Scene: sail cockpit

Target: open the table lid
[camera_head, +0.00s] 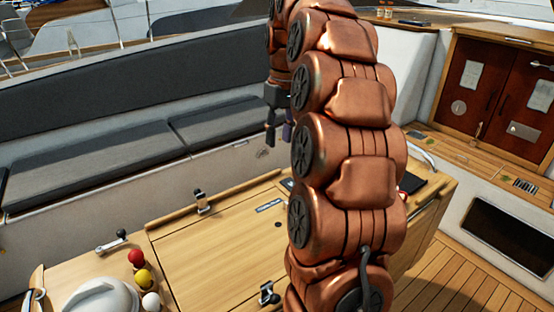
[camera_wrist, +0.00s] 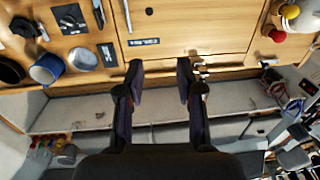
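The table (camera_head: 250,180) is pale wood, with a flat rectangular lid panel (camera_head: 205,255) set in its top. The lid lies closed in the head view and also shows at the top of the wrist view (camera_wrist: 195,30). One metal latch (camera_head: 202,203) is at its far edge and another (camera_head: 268,295) at its near edge. My gripper (camera_wrist: 160,78) is open, its two dark fingers apart with nothing between them. In the wrist view the fingertips overlap the table's edge strip, with a latch (camera_wrist: 202,70) close beside the right finger.
Red (camera_head: 136,258), yellow (camera_head: 143,278) and white (camera_head: 151,301) balls and a white helmet-like object (camera_head: 100,298) are at the table's left. A blue mug (camera_wrist: 47,68) stands at the other end. A grey cushioned bench (camera_head: 90,165) runs behind the table.

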